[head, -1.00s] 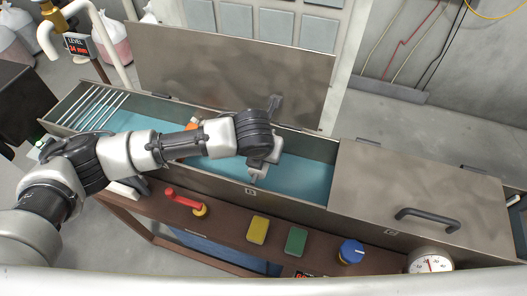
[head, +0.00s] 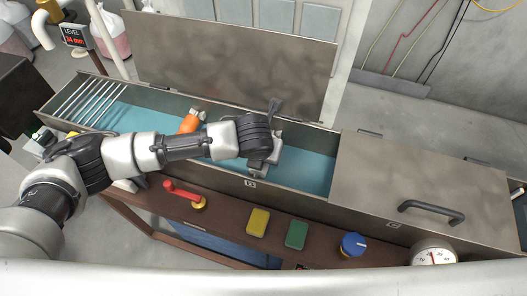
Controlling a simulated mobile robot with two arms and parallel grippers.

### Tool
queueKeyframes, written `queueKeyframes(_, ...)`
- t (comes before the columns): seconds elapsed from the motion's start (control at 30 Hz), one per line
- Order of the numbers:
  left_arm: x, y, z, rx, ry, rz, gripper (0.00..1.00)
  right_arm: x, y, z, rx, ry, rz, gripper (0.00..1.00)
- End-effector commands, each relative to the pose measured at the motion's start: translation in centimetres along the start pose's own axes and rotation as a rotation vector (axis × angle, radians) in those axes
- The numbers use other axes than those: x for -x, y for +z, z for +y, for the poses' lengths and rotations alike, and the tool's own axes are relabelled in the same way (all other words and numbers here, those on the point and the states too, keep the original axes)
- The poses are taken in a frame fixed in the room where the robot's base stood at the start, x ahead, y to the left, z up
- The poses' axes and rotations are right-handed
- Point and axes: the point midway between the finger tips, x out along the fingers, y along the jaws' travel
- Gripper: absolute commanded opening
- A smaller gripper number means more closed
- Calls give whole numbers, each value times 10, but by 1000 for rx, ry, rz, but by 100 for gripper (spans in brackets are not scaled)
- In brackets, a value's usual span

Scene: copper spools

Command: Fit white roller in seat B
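My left gripper (head: 261,168) is over the open middle section of a long metal trough (head: 314,195), above blue liquid (head: 307,168). The wrist hides most of it, so I cannot tell whether its fingers are open or hold something. A plate marked B (head: 250,183) is on the front wall just below the gripper. An orange piece with grey ends (head: 189,123) shows behind my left forearm, at the trough's back side. I cannot make out a white roller or the seat itself. My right gripper is not in view.
A raised metal lid (head: 225,65) stands behind the open section. A closed lid with a handle (head: 420,180) covers the right section. A red lever (head: 180,190), yellow (head: 258,222) and green (head: 297,234) blocks, a blue knob (head: 352,245) and a dial (head: 433,256) line the front ledge.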

Motion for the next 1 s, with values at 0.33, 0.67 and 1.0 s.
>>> queueKeyframes(0.33,-2,0,0,0,-1,-1,15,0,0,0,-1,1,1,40)
queueKeyframes(0.67,-4,-1,0,0,-1,-1,59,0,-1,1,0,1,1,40)
queueKeyframes(1.0,-4,-2,0,0,0,1,76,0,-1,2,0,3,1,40)
